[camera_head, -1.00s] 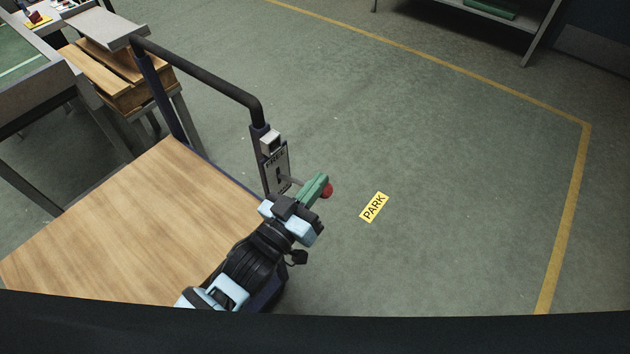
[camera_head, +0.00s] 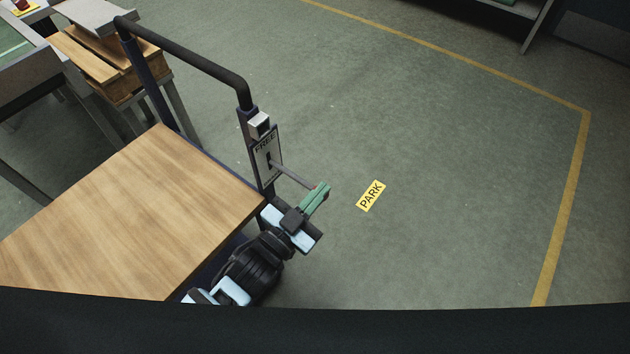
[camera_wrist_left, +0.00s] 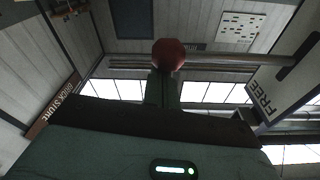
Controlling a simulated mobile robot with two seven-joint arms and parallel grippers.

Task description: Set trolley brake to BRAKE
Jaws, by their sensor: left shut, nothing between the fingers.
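The trolley (camera_head: 160,220) has a wooden deck and a dark bent handle. A plate (camera_head: 267,156) marked FREE at its top is fixed to the handle post; no BRAKE marking is legible. A thin grey lever (camera_head: 293,174) sticks out from its slot towards my left gripper (camera_head: 318,194). The lever's red knob (camera_wrist_left: 168,54) shows in the left wrist view, just beyond the green fingertips (camera_wrist_left: 163,88); it is hidden in the head view. The left gripper is shut and empty, close to the lever's outer end. I cannot tell whether they touch. My right gripper is out of view.
The floor right of the trolley is clear, with a flat yellow PARK label (camera_head: 371,196) and a yellow line (camera_head: 567,200). A wooden crate (camera_head: 105,62) and tables stand at the upper left. A shelf stands at the upper right.

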